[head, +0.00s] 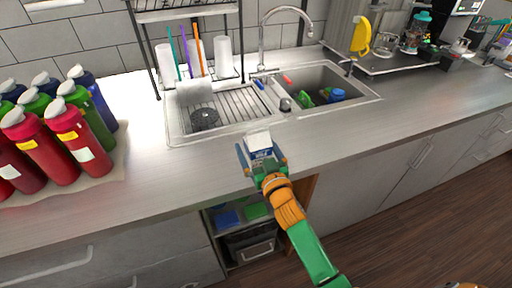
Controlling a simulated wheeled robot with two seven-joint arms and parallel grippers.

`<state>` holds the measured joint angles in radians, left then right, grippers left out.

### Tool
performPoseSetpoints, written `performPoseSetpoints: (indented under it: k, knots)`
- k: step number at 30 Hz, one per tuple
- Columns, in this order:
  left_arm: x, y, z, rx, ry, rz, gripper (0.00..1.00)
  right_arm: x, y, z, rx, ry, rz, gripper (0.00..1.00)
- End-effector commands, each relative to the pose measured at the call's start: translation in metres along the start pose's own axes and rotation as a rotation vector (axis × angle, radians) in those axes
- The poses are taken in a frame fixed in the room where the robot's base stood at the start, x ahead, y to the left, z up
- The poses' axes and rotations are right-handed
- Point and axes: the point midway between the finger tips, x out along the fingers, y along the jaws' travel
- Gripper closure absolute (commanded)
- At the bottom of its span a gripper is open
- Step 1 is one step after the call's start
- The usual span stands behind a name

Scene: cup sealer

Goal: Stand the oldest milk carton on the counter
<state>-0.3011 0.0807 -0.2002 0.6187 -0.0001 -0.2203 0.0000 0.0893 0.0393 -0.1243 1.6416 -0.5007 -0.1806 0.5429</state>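A small milk carton (258,139) with a white top and blue lower part is between the fingers of my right gripper (261,153). The fingers lie along both sides of the carton and look closed on it. The carton is over the front part of the steel counter (190,165), just in front of the sink. The gripper hides its lower part, so I cannot tell whether its base touches the counter. Any date on it is too small to read. My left gripper is not in view.
Several red, green and blue bottles (82,140) stand on the left. Behind the carton are the drainer and sink (325,78) with a faucet (262,40). An open compartment (228,217) below holds blue and green items.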

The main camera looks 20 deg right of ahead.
Motion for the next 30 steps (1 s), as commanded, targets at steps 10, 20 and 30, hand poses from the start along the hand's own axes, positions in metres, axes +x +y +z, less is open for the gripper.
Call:
performPoseSetpoints:
  k: [10, 20, 30]
  knots:
    - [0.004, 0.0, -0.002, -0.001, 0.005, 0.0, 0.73, -0.046, 0.0, 0.003, 0.0, -0.002, -0.001, 0.0]
    - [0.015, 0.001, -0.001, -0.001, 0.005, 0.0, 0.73, -0.112, 0.0, 0.003, 0.001, -0.001, 0.0, 0.0]
    - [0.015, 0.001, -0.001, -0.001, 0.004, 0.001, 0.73, -0.119, -0.004, 0.057, -0.011, -0.137, -0.015, 0.0]
